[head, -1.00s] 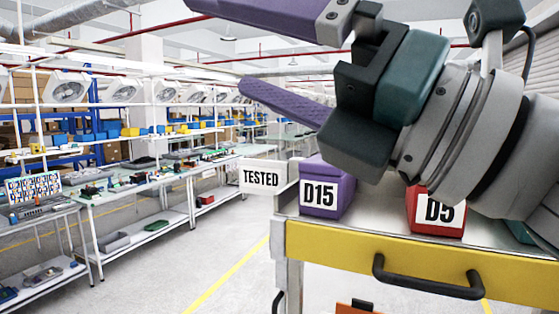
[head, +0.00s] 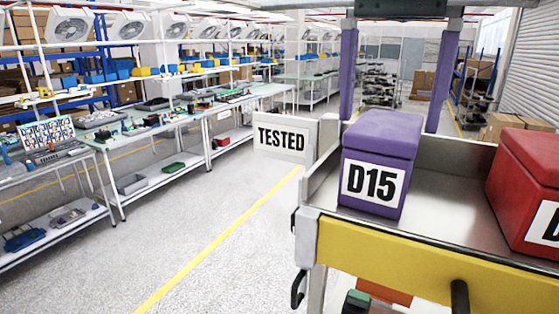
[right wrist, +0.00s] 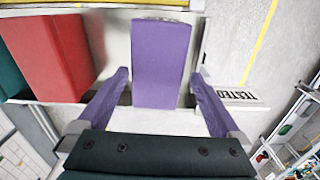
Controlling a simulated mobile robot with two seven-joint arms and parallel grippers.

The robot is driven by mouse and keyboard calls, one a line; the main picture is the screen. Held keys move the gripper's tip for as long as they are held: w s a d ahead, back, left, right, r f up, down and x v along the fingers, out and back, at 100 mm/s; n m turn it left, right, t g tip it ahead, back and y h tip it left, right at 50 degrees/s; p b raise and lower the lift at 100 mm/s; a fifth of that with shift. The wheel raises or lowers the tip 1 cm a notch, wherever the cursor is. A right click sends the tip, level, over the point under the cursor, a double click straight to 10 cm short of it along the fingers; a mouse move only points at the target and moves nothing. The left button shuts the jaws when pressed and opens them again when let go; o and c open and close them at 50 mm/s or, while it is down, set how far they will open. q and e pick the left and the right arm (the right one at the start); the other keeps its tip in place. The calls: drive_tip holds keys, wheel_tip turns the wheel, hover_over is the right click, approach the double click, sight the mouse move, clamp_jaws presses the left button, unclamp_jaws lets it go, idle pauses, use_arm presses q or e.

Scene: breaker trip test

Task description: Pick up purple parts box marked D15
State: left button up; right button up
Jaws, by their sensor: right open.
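The purple parts box (head: 380,135) with a white D15 label stands upright on the metal top of the trolley (head: 455,150) in the head view. My right gripper (head: 394,112) is open, with two purple fingers pointing down. In the right wrist view the box (right wrist: 160,62) lies between the two fingers in the picture, with gaps on both sides. The gripper is not closed on it. My left gripper is not in view.
A red box (head: 525,180) stands to the right of the purple one; it also shows in the right wrist view (right wrist: 50,50). A white TESTED sign (head: 281,139) is at the trolley's left side. The trolley has a yellow front (head: 400,265) and a raised rim.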

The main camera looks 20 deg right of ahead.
sight(383, 154)
drive_tip(key=f+b, duration=0.2)
drive_tip(key=f, duration=0.1)
drive_tip(key=f+b, duration=0.2)
drive_tip(key=f, duration=0.1)
drive_tip(key=shift+s+d+f, duration=0.1)
drive_tip(key=shift+s+f, duration=0.1)
drive_tip(key=shift+f, duration=0.15)
drive_tip(key=shift+r, duration=0.1)
drive_tip(key=shift+c, duration=0.2)
drive_tip(key=c, duration=1.4)
drive_tip(key=shift+c, duration=0.4)
drive_tip(key=shift+r, duration=0.15)
